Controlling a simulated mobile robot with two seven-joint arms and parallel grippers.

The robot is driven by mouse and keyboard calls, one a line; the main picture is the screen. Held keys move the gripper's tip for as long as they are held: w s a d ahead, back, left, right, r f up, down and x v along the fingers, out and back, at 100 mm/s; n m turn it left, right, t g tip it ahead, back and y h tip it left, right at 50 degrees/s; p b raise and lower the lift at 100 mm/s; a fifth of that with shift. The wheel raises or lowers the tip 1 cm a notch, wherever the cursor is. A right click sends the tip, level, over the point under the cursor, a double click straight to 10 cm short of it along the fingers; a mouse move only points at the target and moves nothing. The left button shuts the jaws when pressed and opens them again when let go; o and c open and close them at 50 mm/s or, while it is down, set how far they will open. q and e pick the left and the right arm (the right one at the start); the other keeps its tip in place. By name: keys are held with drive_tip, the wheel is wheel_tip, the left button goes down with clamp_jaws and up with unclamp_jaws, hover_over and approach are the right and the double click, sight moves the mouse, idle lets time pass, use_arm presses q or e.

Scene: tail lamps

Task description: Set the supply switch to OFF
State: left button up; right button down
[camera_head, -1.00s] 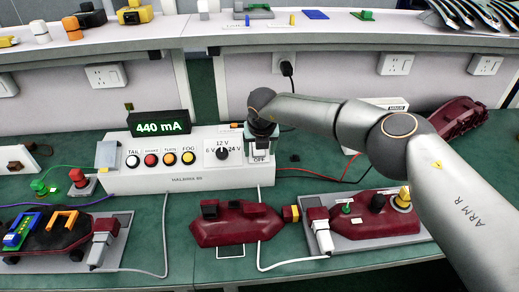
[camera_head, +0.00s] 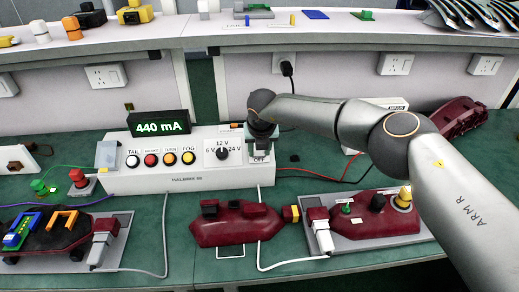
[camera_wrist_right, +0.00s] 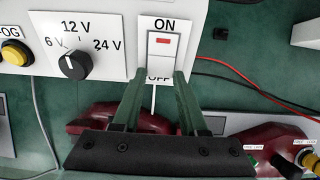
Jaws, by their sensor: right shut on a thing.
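The supply switch (camera_wrist_right: 163,44) is a white rocker with a red mark near its top, between the ON label and the OFF label. It sits on the right of the white supply box (camera_head: 185,181). My right gripper (camera_wrist_right: 159,76) is shut on the switch, with one finger at each side of its lower part, just above the partly hidden OFF label. In the head view my right gripper (camera_head: 262,146) covers most of the switch. The green display (camera_head: 160,127) reads 440 mA. My left gripper is not in view.
The voltage knob (camera_head: 222,153) and several round buttons (camera_head: 168,159) are left of the switch. Red lamps lie in front: one in the middle (camera_head: 237,229), one on a grey stand (camera_head: 375,223). Cables cross the green bench.

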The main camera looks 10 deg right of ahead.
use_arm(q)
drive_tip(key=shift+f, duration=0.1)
use_arm(e)
drive_tip(key=shift+d, duration=0.1)
drive_tip(key=shift+f+t+b, duration=0.3)
drive_tip(key=shift+t+b, duration=0.05)
drive_tip(key=shift+t, duration=0.25)
drive_tip(key=shift+s+f+t+b, duration=0.25)
drive_tip(key=shift+t+b, duration=0.35)
drive_tip(key=shift+b, duration=0.65)
drive_tip(key=shift+r, duration=0.1)
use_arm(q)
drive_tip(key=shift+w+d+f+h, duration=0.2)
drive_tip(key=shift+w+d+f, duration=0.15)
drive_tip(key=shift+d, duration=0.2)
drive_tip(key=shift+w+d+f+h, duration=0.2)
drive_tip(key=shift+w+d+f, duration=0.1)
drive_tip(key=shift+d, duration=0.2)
use_arm(e)
drive_tip(key=c, duration=0.8)
unclamp_jaws()
drive_tip(key=shift+c, duration=0.2)
drive_tip(key=o, duration=0.4)
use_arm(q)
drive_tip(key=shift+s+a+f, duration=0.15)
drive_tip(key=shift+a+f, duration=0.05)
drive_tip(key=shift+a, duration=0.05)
